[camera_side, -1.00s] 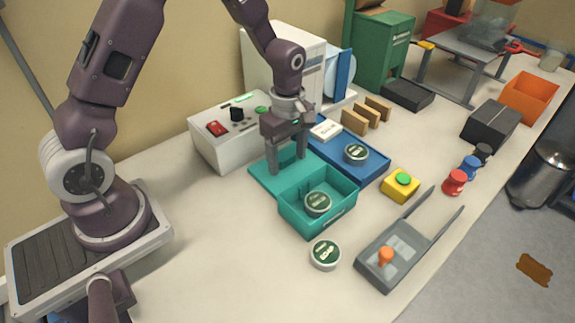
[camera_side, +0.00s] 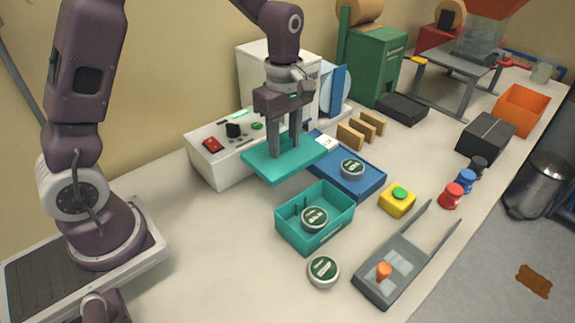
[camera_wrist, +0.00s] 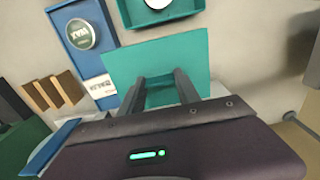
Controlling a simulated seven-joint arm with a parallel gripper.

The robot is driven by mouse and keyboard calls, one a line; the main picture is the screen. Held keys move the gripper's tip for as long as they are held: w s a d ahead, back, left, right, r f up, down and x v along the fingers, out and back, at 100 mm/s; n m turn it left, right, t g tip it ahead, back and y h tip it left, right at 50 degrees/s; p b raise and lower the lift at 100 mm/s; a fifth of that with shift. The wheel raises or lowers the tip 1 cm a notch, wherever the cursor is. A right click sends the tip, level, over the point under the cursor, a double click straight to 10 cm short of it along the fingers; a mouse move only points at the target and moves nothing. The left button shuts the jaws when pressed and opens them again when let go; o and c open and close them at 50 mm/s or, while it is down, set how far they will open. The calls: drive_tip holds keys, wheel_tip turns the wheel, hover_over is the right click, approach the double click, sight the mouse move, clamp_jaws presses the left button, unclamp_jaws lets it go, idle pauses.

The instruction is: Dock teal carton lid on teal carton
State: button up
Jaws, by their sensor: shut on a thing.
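The teal carton lid (camera_side: 268,166) is a flat plate held level above the table, behind the carton in the side view. My gripper (camera_side: 284,148) is shut on the teal carton lid from above. In the wrist view the lid (camera_wrist: 192,50) lies under my gripper's fingers (camera_wrist: 162,92); their grip point is partly hidden. The teal carton (camera_side: 322,233) stands open on the table in front of the lid, with a round tin (camera_side: 314,218) inside. In the wrist view part of the carton (camera_wrist: 133,20) shows beyond the lid.
A blue tray (camera_side: 373,179) with a round tin (camera_side: 352,168) and a white box lies right of the lid. A loose tin (camera_side: 323,270) sits before the carton. A control box (camera_side: 205,160) stands behind the lid. A yellow button box (camera_side: 397,202) and grey tray (camera_side: 375,285) lie right.

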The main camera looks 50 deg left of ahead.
drive_tip(key=s+d+r, duration=0.2)
drive_tip(key=d+r, duration=0.4)
drive_tip(key=d, duration=0.6)
drive_tip(key=f, duration=0.9)
drive_tip(key=shift+s+d+f, duration=0.25)
drive_tip(key=shift+s, duration=0.05)
drive_tip(key=shift+f, duration=0.25)
drive_tip(key=shift+f, duration=0.3)
drive_tip(key=o, duration=1.3)
drive_tip(key=shift+f, duration=0.1)
